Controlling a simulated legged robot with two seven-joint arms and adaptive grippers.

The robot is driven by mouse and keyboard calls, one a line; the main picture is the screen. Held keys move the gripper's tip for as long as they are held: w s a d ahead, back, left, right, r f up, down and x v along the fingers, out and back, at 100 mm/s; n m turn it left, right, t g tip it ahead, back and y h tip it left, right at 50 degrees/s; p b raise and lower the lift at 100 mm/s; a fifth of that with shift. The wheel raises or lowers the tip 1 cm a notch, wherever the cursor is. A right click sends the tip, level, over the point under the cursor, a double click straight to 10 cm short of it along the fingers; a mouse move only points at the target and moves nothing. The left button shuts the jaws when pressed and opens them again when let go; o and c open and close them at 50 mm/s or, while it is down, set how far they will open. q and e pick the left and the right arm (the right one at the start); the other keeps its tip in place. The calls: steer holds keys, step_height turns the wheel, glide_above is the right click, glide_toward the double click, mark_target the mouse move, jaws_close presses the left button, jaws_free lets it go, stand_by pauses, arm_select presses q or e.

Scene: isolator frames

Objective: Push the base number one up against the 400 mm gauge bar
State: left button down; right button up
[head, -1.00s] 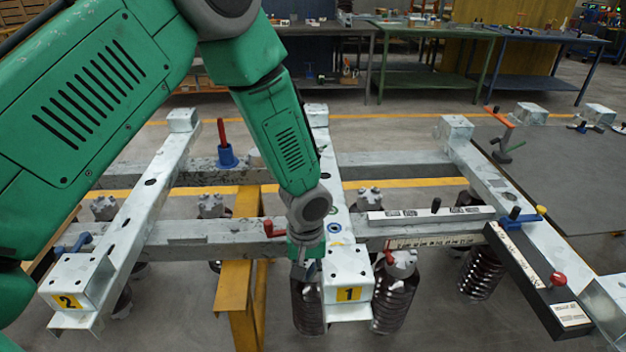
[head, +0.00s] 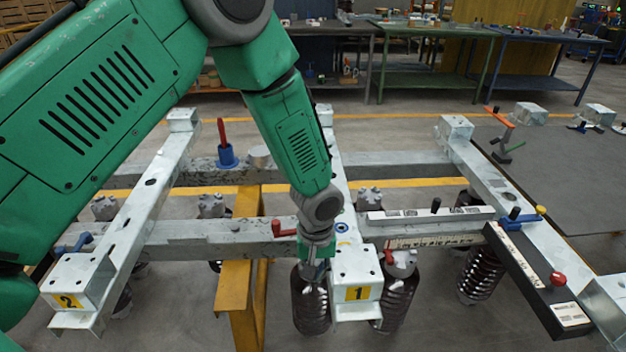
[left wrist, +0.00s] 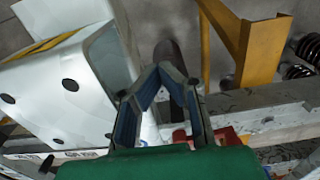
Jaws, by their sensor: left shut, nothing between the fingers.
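Base number one (head: 357,274) is a galvanised cross-beam with a yellow "1" plate, lying across the two long rails. The gauge bar (head: 400,217) is a pale bar with a black knob, lying on the near rail to its right. The bar's left end is very close to the base; I cannot tell whether they touch. My left gripper (head: 314,270) is shut and empty, pointing down at the left side of the base near its plate. In the left wrist view the shut fingers (left wrist: 165,78) are beside the pale base (left wrist: 70,90). My right gripper is out of view.
Base number two (head: 85,282) stands at the left. A dark bar with a red knob (head: 558,278) lies by the right-hand beam. A red clamp handle (head: 283,229) is on the near rail, left of my gripper. A yellow trestle (head: 238,290) stands below.

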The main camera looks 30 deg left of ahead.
mark_target(334, 263)
arm_select(q)
steer(key=shift+w+d, duration=0.35)
steer(key=shift+d, duration=0.25)
steer(key=shift+w+d, duration=0.35)
steer(key=shift+d, duration=0.25)
steer(key=shift+w+d+r, duration=0.1)
steer(key=shift+w+d, duration=0.05)
steer(key=shift+d, duration=0.05)
steer(key=shift+w+d, duration=0.4)
steer(key=shift+d, duration=0.25)
steer(key=shift+w+d, duration=0.35)
steer(key=shift+d, duration=0.25)
steer(key=shift+a, duration=0.15)
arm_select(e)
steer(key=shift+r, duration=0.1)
arm_select(q)
steer(key=shift+s+a+p, duration=0.2)
steer(key=shift+a+p, duration=0.05)
steer(key=shift+p, duration=0.05)
steer(key=shift+s+a, duration=0.3)
steer(key=shift+s, duration=0.05)
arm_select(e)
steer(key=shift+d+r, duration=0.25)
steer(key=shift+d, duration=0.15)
arm_select(q)
steer(key=shift+a, duration=0.3)
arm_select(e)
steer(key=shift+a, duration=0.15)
